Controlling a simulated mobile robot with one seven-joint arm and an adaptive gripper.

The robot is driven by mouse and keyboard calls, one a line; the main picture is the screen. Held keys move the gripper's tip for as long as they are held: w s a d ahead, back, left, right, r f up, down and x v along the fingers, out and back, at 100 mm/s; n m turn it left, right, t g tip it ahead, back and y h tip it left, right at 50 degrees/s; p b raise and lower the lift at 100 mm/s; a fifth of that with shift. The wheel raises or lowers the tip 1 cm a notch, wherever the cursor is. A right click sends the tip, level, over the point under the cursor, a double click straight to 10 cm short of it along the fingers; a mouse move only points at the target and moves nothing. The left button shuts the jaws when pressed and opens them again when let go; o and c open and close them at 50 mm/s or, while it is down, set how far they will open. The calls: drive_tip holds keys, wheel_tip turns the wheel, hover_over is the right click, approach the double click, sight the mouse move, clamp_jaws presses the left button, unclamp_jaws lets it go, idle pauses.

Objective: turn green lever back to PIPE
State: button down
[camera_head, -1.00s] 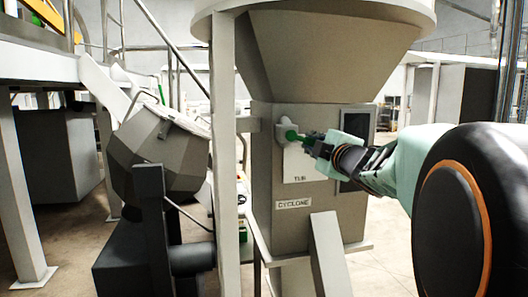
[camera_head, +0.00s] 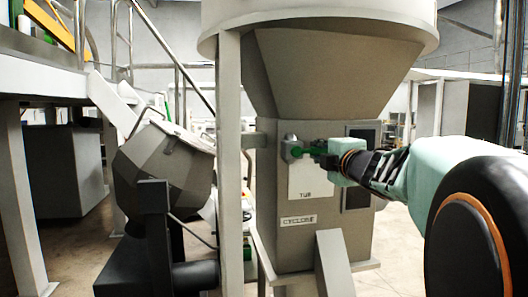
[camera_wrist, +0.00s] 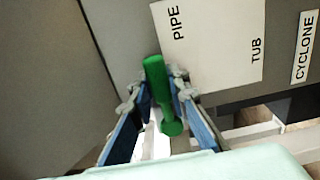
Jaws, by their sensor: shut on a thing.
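The green lever (camera_head: 314,152) sticks out to the right, roughly level, from its grey mount on the front of the cyclone body. A white label plate (camera_head: 308,183) lies below it, with TUB readable at its lower end. In the wrist view the lever (camera_wrist: 158,85) stands between my fingers, beside the PIPE end of the plate (camera_wrist: 215,45). TUB is at the plate's other end. My gripper (camera_head: 326,157) is shut on the lever, with one blue-padded finger on each side of it. The gripper's hand partly hides the lever's outer end in the head view.
A CYCLONE label (camera_head: 298,221) is lower on the body. A dark panel (camera_head: 360,165) sits right behind my wrist. A pale upright post (camera_head: 229,150) stands close left of the lever. A grey faceted drum machine (camera_head: 165,165) is farther left.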

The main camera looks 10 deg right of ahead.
drive_tip(key=shift+r, duration=0.2)
drive_tip(key=c, duration=1.8)
unclamp_jaws()
drive_tip(key=shift+f, duration=0.1)
